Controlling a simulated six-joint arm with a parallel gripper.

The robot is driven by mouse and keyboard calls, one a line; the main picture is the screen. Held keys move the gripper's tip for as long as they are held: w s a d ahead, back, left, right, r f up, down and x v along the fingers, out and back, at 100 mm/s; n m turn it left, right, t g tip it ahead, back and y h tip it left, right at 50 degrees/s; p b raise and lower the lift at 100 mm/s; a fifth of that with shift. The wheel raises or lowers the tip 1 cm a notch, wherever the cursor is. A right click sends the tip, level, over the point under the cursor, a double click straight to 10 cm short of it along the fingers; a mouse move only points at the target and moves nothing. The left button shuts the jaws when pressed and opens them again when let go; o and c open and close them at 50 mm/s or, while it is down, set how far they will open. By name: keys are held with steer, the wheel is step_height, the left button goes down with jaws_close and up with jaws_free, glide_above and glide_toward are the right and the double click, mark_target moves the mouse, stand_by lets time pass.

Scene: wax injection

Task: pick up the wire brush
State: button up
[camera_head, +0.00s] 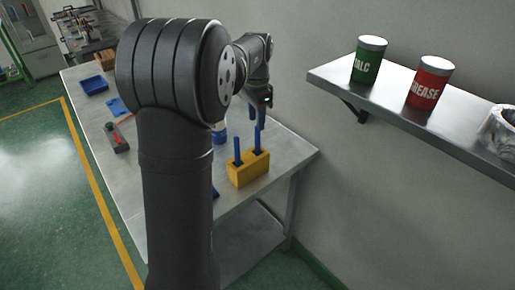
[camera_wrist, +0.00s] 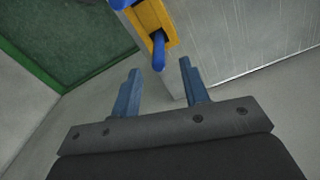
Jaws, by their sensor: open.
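A yellow block (camera_head: 248,174) stands near the right edge of the metal table, with two upright blue handles, one on the left (camera_head: 237,150) and one on the right (camera_head: 257,139). Their lower ends are hidden in the block, so I cannot tell which is the wire brush. My gripper (camera_head: 257,113) is above the block, close to the right handle. In the wrist view, my gripper (camera_wrist: 160,68) is open and empty, and one blue handle (camera_wrist: 158,54) shows just beyond the gap between the fingertips. The yellow block (camera_wrist: 151,14) is behind it.
A wall shelf (camera_head: 400,108) on the right carries a green talc can (camera_head: 368,62), a red grease can (camera_head: 428,84) and a whitish container (camera_head: 498,130). My arm hides the table's middle.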

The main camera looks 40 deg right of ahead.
mark_target(258, 137)
steer(key=shift+s+d+f, duration=0.1)
steer(key=shift+f, duration=1.9)
steer(key=shift+s+d+f, duration=0.1)
steer(key=shift+f, duration=1.9)
jaws_close()
